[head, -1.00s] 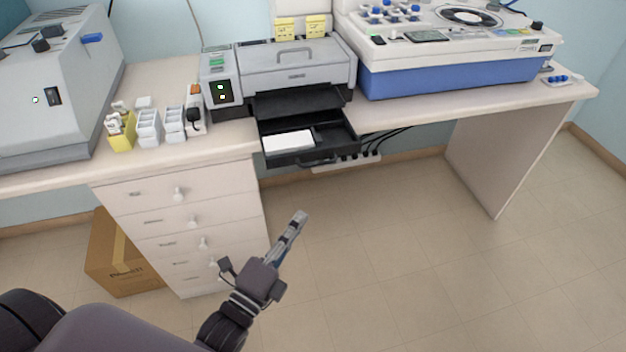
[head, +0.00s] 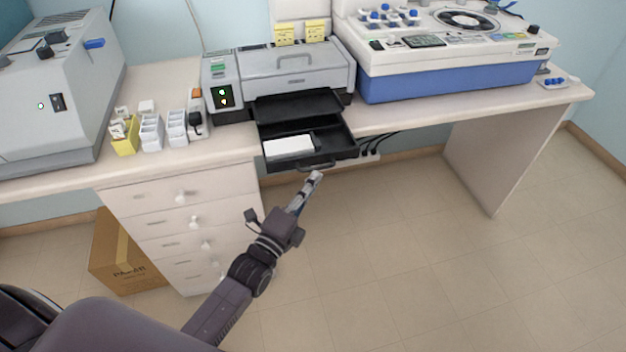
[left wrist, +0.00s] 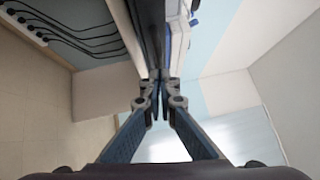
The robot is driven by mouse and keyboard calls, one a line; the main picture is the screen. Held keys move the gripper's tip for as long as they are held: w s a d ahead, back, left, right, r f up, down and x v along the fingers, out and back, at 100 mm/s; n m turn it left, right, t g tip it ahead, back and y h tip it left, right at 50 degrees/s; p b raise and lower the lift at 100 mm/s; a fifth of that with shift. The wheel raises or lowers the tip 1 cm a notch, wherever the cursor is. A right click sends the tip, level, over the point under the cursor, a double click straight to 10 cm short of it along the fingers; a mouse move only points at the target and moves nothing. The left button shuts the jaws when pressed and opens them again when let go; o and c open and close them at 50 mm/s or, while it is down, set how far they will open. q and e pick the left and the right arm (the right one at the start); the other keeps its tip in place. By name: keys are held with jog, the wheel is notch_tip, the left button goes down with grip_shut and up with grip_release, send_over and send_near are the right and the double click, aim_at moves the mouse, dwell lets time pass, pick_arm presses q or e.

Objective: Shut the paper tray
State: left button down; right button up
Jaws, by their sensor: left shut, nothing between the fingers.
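The black paper tray (head: 343,150) is pulled out from the front of the grey printer (head: 296,72) and juts past the desk's front edge. A stack of white paper (head: 288,147) lies in its left part. The tray has a handle at its front (head: 318,166). My left gripper (head: 317,176) is shut and empty, with its tips just in front of and below the tray handle; I cannot tell whether they touch. In the left wrist view the closed fingertips (left wrist: 160,76) point at a dark edge. My right gripper is not in view.
A blue and white machine (head: 455,75) stands right of the printer, and a grey machine (head: 55,95) at the far left. Small white and yellow holders (head: 150,132) stand left of the printer. Drawers (head: 180,225) are below the desk. Cables hang under it. The floor at right is clear.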

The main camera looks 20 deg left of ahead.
aim_at(300, 146)
pick_arm(q)
jog(key=w+a+b, duration=0.1)
jog(key=w+a, duration=0.1)
jog(key=w, duration=0.1)
jog(key=w+a+b, duration=0.2)
jog(key=w, duration=0.2)
jog(key=w+a+b, duration=0.1)
jog(key=w+a, duration=0.2)
jog(key=shift+w+f+b, duration=0.15)
jog(key=shift+w+b, duration=0.05)
jog(key=shift+b, duration=0.15)
jog(key=shift+w+a, duration=0.15)
jog(key=shift+r, duration=0.35)
jog(key=shift+a, duration=0.1)
